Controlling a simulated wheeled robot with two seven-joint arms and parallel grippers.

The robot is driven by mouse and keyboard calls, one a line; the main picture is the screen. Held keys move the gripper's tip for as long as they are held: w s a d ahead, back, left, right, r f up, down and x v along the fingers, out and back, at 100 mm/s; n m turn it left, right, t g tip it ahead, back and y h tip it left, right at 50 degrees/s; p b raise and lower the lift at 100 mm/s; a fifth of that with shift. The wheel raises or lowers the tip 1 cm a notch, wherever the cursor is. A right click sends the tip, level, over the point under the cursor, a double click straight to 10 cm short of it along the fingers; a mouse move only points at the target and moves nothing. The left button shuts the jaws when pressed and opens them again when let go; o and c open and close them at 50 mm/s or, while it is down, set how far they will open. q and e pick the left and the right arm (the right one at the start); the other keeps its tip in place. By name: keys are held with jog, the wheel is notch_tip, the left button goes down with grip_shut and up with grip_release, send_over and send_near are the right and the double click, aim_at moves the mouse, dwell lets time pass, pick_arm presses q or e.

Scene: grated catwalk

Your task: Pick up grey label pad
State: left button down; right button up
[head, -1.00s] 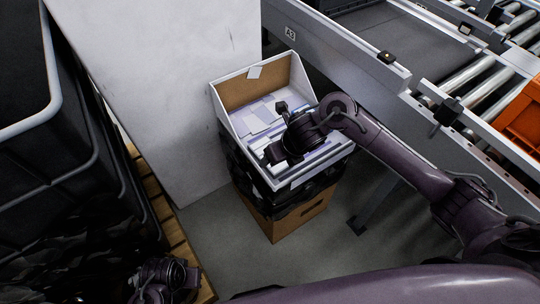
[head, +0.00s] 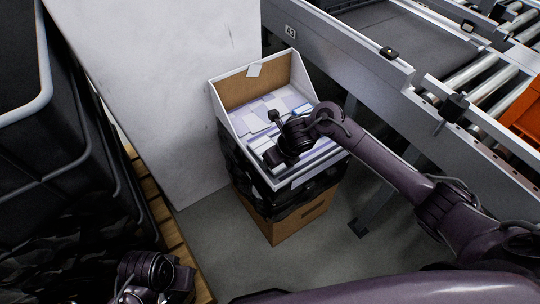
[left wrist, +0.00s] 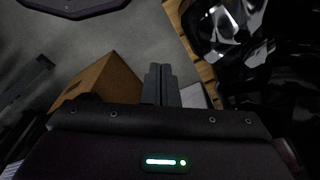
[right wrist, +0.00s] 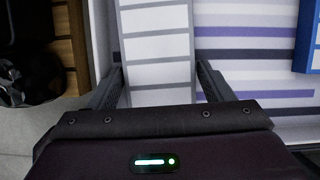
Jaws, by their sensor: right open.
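The grey label pad (right wrist: 157,48), a pale strip with grey bands, lies in the bin in the right wrist view. My right gripper (right wrist: 159,74) is open, with one finger on each side of the pad's near end. I cannot tell whether the fingers touch it. In the head view my right gripper (head: 284,158) is over the front of the open bin (head: 226,105) and hides part of its contents. My left gripper (left wrist: 160,84) is shut and empty, its fingers together, low over the floor. Its wrist shows at the bottom left of the head view.
A blue-edged pad (right wrist: 308,40) and purple-striped sheets (right wrist: 245,50) lie right of the grey pad. The bin stands on a brown carton (head: 275,230), between a pale wall panel (head: 165,90) and the conveyor frame (head: 350,50). A black crate (head: 60,150) is at left.

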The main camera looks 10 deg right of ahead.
jog(key=c, duration=0.7)
jog(key=shift+r, duration=0.15)
